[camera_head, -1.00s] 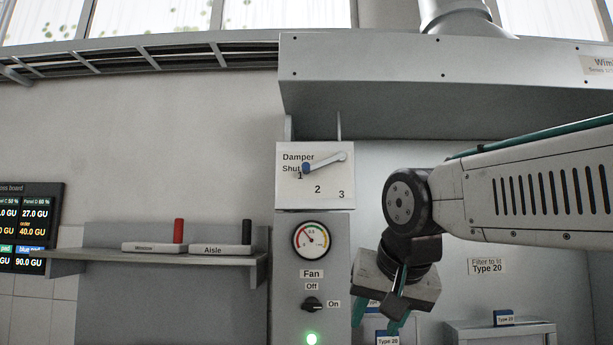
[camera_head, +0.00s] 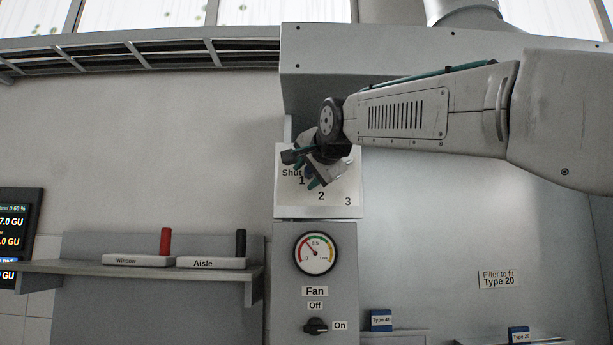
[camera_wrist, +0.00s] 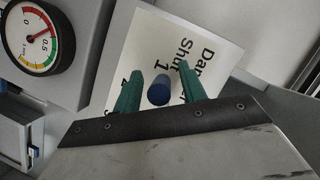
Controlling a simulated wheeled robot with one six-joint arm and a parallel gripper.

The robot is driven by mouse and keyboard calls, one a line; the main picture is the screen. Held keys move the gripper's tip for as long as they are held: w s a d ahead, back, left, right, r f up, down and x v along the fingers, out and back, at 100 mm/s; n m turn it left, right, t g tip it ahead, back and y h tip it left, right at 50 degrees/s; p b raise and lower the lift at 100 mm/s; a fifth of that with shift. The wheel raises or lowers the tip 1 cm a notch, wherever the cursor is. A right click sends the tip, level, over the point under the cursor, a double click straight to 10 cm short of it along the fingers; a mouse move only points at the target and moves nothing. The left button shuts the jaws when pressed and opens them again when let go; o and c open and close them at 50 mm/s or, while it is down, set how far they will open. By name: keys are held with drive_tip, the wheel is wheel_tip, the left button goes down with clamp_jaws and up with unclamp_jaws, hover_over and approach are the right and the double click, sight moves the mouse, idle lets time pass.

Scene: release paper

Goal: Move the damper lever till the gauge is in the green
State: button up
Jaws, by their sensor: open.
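The damper panel (camera_head: 285,205) is a white plate marked Shut, 1, 2 and 3 below the hood. The lever's blue knob (camera_wrist: 159,90) sits near the 1 in the wrist view. My gripper (camera_wrist: 158,88) is open, with one teal finger on each side of the knob; contact cannot be told. In the head view my gripper (camera_head: 305,172) covers most of the lever, and its bar is hidden. The round gauge (camera_head: 315,253) is below the panel.
The fan switch (camera_head: 316,326) is below the gauge. A shelf (camera_head: 130,268) at left holds the Window and Aisle blocks with red and black handles. The hood (camera_head: 400,50) overhangs the panel. Blue Type boxes (camera_head: 381,320) stand low at right.

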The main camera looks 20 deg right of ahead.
drive_tip(key=shift+w+f, duration=0.15)
drive_tip(key=shift+w, duration=0.35)
clamp_jaws()
drive_tip(key=shift+s+d+f+n+g+h, duration=0.15)
drive_tip(key=shift+d+f+n+h, duration=0.1)
drive_tip(key=shift+f+n, duration=0.15)
drive_tip(key=shift+s+d+f+n+g+h, duration=0.1)
drive_tip(key=shift+d+f+n+g+h, duration=0.15)
drive_tip(key=shift+f, duration=0.2)
unclamp_jaws()
drive_tip(key=v, duration=0.7)
drive_tip(key=shift+s, duration=0.35)
drive_tip(key=shift+d+r, duration=0.1)
